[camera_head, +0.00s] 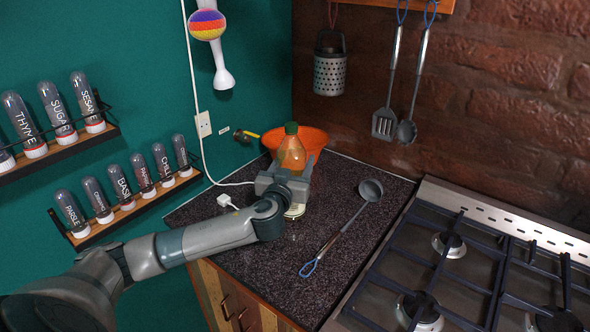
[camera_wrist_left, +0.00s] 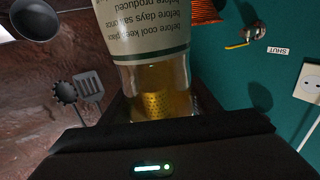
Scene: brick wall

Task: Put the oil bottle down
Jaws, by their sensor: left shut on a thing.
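The oil bottle (camera_head: 291,152) is upright at the back of the dark countertop, with a green cap and an orange-tinted body. My left gripper (camera_head: 285,180) is shut around its lower part and hides much of it in the head view. In the left wrist view the bottle (camera_wrist_left: 158,85) fills the middle, with a printed label and yellow oil, between the jaws of the gripper (camera_wrist_left: 155,118). A pale round edge shows below the gripper in the head view. I cannot tell whether the bottle's base touches the counter. My right gripper is not in view.
An orange bowl (camera_head: 312,139) stands close behind the bottle. A ladle (camera_head: 343,228) lies on the counter (camera_head: 240,241) to the right. A white plug (camera_head: 225,201) is left of the arm. The gas stove (camera_head: 437,285) is at the right. Spice racks (camera_head: 135,205) hang on the left wall.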

